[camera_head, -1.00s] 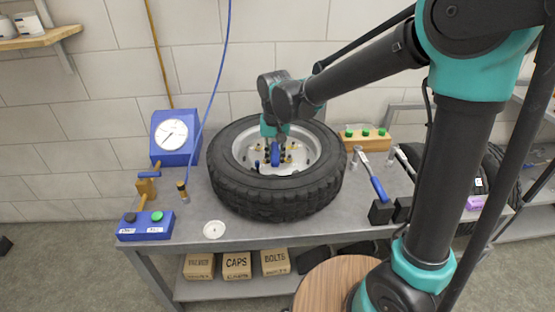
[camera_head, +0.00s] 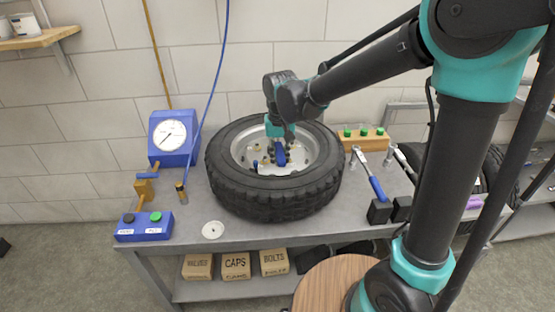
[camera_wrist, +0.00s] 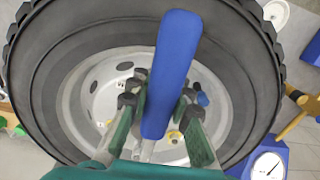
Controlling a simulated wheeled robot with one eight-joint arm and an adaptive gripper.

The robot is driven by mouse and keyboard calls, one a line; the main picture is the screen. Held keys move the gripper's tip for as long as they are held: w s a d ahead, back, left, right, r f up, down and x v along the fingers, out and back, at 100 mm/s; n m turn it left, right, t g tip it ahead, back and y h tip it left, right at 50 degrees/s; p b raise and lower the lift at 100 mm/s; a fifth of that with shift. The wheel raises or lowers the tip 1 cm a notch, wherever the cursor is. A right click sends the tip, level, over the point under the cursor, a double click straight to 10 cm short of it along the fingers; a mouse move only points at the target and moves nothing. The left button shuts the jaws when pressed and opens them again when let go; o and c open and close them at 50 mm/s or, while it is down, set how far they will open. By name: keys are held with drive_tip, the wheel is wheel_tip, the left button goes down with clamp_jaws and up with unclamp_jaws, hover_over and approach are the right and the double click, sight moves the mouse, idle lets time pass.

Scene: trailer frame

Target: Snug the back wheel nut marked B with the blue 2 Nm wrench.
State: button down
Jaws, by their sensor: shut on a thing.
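The tyre (camera_head: 225,190) lies flat on the bench with its pale rim (camera_head: 305,160) facing up. My gripper (camera_head: 279,138) is over the rim and shut on a blue-handled wrench (camera_head: 281,153). In the wrist view the blue handle (camera_wrist: 172,75) stands up between the fingers of my gripper (camera_wrist: 158,112), toward the camera. The wrench's lower end is hidden, so I cannot tell whether it sits on a nut. A yellowish nut (camera_wrist: 175,136) shows beside the fingers. Small label marks show on the rim, but I cannot read a B.
Another blue-handled wrench (camera_head: 376,188) lies on the bench right of the tyre. A wooden block with green caps (camera_head: 364,141) stands behind. A blue gauge (camera_head: 172,138) and a blue button box (camera_head: 145,227) are at left. A white disc (camera_head: 213,230) lies in front.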

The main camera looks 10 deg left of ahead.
drive_tip(key=shift+a, duration=0.2)
drive_tip(key=shift+s+a+m, duration=0.2)
drive_tip(key=shift+a+m, duration=0.25)
drive_tip(key=shift+a, duration=0.25)
drive_tip(key=shift+s+a+m, duration=0.15)
drive_tip(key=shift+a+m, duration=0.3)
drive_tip(key=shift+a, duration=0.25)
drive_tip(key=shift+s+a+m, duration=0.1)
drive_tip(key=shift+a+m, duration=0.8)
drive_tip(key=shift+a, duration=0.7)
